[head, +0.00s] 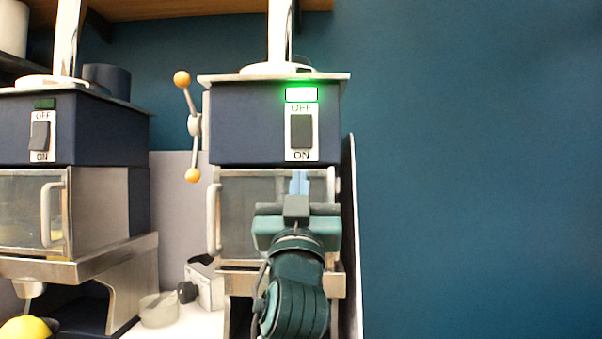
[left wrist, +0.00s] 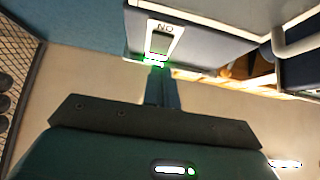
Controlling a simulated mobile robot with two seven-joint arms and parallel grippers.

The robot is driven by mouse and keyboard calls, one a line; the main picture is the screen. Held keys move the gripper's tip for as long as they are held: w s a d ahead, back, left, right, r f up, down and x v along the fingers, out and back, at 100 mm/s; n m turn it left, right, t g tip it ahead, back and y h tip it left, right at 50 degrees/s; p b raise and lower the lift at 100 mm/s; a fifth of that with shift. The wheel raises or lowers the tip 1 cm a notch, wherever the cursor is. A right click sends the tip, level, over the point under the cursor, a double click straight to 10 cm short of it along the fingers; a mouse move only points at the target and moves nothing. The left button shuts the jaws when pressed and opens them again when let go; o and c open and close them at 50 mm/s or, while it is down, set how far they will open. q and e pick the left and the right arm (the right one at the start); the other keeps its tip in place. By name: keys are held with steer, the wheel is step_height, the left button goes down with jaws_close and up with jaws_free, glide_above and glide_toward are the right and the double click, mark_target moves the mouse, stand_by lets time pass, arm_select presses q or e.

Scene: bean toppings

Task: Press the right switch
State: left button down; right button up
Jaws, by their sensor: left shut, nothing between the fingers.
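The right switch (head: 301,131) is a dark rocker on a white OFF/ON plate on the front of the right dispenser (head: 245,135). The green light (head: 301,94) above it is lit. The switch also shows in the left wrist view (left wrist: 160,42), with its ON label upside down. My left gripper (head: 299,180) is shut and empty, its fingertips just below the switch plate in the head view. In the left wrist view the fingertips (left wrist: 157,72) are near the green glow. Whether they touch the machine I cannot tell. My right gripper is not in view.
A second dispenser (head: 85,140) stands at the left; its own switch (head: 40,136) has a dark light above it. An orange-knobbed lever (head: 194,125) sits at the right dispenser's left side. A door handle (head: 213,218) juts out below. Blue wall fills the right.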

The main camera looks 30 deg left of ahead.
arm_select(q)
steer(key=b+v, duration=0.1)
steer(key=v, duration=0.3)
steer(key=shift+w+a+f, duration=0.15)
steer(key=shift+w+f, duration=0.05)
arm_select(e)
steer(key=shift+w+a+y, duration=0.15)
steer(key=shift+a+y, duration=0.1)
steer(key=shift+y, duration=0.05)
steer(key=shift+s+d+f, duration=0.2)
